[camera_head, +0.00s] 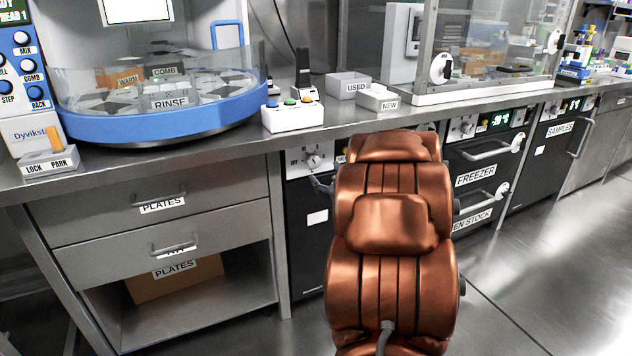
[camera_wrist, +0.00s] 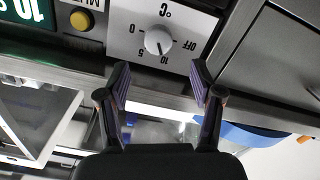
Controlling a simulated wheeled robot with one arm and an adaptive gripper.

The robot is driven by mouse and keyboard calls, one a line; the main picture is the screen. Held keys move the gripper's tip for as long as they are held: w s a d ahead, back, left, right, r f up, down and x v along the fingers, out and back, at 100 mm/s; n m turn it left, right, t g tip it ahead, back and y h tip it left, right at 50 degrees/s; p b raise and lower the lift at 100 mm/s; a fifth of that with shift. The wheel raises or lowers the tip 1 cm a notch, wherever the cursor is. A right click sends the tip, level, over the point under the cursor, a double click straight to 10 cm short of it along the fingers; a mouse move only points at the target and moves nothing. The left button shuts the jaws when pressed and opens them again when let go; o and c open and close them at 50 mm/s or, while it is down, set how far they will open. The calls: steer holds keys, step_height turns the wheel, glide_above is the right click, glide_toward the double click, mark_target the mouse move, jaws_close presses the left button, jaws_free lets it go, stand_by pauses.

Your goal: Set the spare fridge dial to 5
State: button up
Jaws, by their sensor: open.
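The spare fridge dial (camera_wrist: 158,42) is a small round pale knob on a light panel, seen upside down in the wrist view. Marks 5, 10 and OFF surround it. Its small dark mark seems to face the 10 side, but I cannot be sure. In the head view the dial (camera_head: 314,161) is left of my copper arm, under the counter. My gripper (camera_wrist: 161,78) is open and empty, its two fingers apart on either side of the dial's line, short of the knob.
A yellow MUTE button (camera_wrist: 82,20) and a green-digit display sit beside the dial. The steel counter (camera_head: 225,148) overhangs the panel. PLATES drawers (camera_head: 160,215) stand left, the freezer (camera_head: 480,160) right. The floor at right is clear.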

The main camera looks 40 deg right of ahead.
mark_target(315, 163)
steer(key=shift+b+x, duration=1.3)
steer(key=shift+x, duration=2.45)
steer(key=shift+d+f, duration=0.15)
steer(key=shift+d, duration=0.05)
steer(key=c, duration=1.1)
